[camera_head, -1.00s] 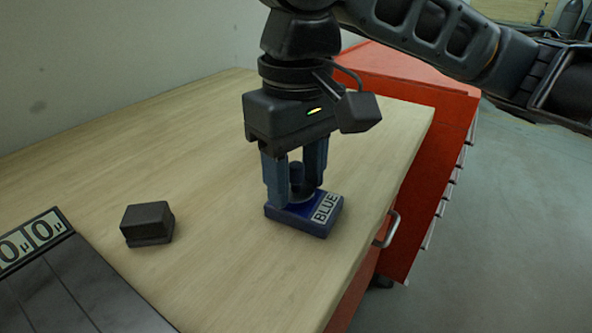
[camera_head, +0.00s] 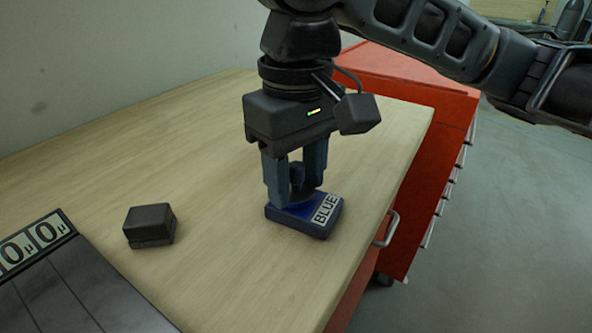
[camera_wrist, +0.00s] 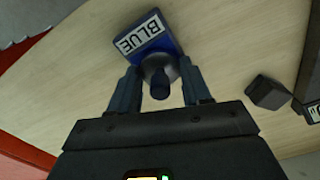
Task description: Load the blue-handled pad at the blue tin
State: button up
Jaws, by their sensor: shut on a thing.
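The blue tin (camera_head: 297,220) is a low, dark blue box with a white label reading BLUE. It sits on the wooden table near its right edge, and also shows in the wrist view (camera_wrist: 172,45). The blue-handled pad (camera_head: 297,174) has a dark blue upright knob on a round dark base. My gripper (camera_head: 299,196) points down over the tin, shut on the pad, one finger on each side. The pad's base is at the tin's top. The fingers partly hide where they meet. The pad's knob shows between the fingers in the wrist view (camera_wrist: 161,86).
A black block (camera_head: 150,224) stands on the table (camera_head: 215,285) to the left. A red drawer cabinet (camera_head: 425,150) adjoins the table at the right. Bare wood surrounds the tin.

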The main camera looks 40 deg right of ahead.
aim_at(296, 164)
jog(key=shift+r+p, duration=3.25)
jog(key=shift+r, duration=0.1)
